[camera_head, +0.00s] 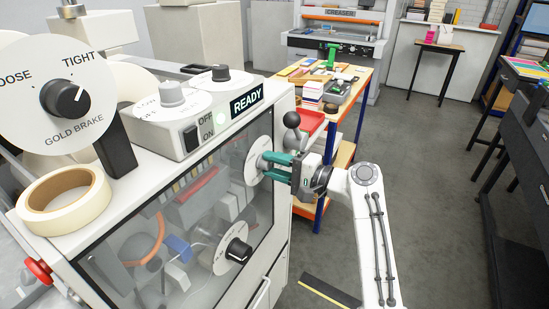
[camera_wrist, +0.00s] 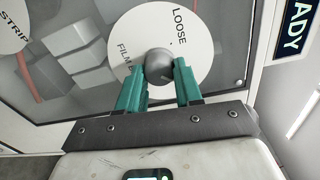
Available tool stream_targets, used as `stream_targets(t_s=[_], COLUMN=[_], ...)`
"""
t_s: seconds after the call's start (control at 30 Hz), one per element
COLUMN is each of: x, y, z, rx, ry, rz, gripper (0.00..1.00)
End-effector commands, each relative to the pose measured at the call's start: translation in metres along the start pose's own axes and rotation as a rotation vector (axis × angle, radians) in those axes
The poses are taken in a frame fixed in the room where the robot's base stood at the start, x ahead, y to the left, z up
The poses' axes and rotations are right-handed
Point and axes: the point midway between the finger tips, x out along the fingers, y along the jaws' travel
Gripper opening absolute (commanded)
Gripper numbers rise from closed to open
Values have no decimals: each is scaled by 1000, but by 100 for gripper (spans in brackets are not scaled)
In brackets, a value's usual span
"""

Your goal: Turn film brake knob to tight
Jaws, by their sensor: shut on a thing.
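The film brake knob (camera_wrist: 159,62) is a round grey knob at the centre of a white dial. The dial (camera_wrist: 190,25) reads LOOSE and part of FILM; the rest of its print is hidden. In the head view the dial (camera_head: 252,161) is on the right part of the machine's glass front. My gripper (camera_wrist: 160,85) has its green fingers shut on the knob from either side, and in the head view (camera_head: 272,166) it reaches in from the right. I cannot tell which way the knob points.
The gold brake dial (camera_head: 40,120) with a black knob stands at the upper left. Another black knob (camera_head: 238,250) is on the lower glass front. A READY sign (camera_head: 247,100) is above. A wooden cart (camera_head: 350,110) with supplies stands behind my arm.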

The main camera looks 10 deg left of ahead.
Motion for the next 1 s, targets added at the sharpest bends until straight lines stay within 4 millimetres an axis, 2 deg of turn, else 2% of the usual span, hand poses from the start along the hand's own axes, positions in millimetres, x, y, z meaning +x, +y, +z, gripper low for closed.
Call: stream_targets(t_s=[0.3,0.77,0.8,1.0], x=[-1,-1,-1,-1], y=[0,1,1,1], z=[-2,-2,-2,-1], rx=[94,106,106,105], ry=[3,2,2,0], rz=[1,1,1,1], gripper=[4,4,37,56])
